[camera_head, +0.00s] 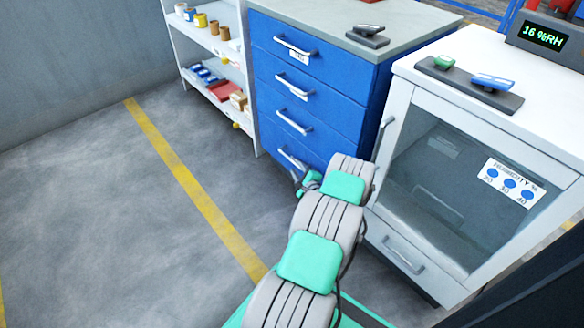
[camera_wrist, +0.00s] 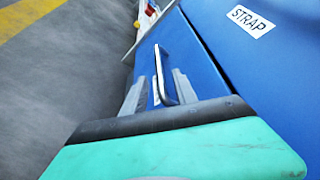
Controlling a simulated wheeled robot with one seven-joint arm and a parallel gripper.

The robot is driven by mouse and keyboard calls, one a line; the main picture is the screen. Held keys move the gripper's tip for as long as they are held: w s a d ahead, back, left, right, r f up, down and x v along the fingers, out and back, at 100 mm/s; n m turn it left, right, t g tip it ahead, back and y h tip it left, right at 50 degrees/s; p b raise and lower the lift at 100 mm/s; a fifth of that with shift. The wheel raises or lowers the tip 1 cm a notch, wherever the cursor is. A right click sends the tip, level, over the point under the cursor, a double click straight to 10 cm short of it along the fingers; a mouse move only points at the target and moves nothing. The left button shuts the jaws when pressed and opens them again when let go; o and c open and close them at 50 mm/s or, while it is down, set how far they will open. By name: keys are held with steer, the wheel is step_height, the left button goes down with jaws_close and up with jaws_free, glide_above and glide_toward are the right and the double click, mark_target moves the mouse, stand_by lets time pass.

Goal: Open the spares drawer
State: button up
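The blue drawer cabinet (camera_head: 335,70) has a stack of drawers with silver bar handles. My gripper (camera_head: 308,183) is low at its front, by the bottom drawer's handle (camera_head: 292,160). The wrist view shows the two grey fingers of my gripper (camera_wrist: 161,78) apart, with a silver handle (camera_wrist: 165,72) between them. I cannot tell whether they touch it. A label behind that handle is mostly hidden. The neighbouring drawer front bears a STRAP label (camera_wrist: 250,21). No label reading spares is legible. The drawers look shut.
A white cabinet with a glass door (camera_head: 440,175) stands close on the right of my arm. A white shelf unit (camera_head: 215,60) with small goods stands left of the drawers. The grey floor (camera_head: 110,220) with a yellow line is clear at the left.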

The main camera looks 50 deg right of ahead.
mark_target(293, 163)
steer(key=b+x, duration=0.1)
steer(key=x, duration=0.4)
steer(key=shift+w+a+f+b, duration=0.1)
steer(key=shift+f+b, duration=0.05)
steer(key=shift+b, duration=0.25)
steer(key=shift+w+d, duration=0.25)
steer(key=shift+w, duration=0.1)
steer(key=shift+c, duration=0.5)
jaws_close()
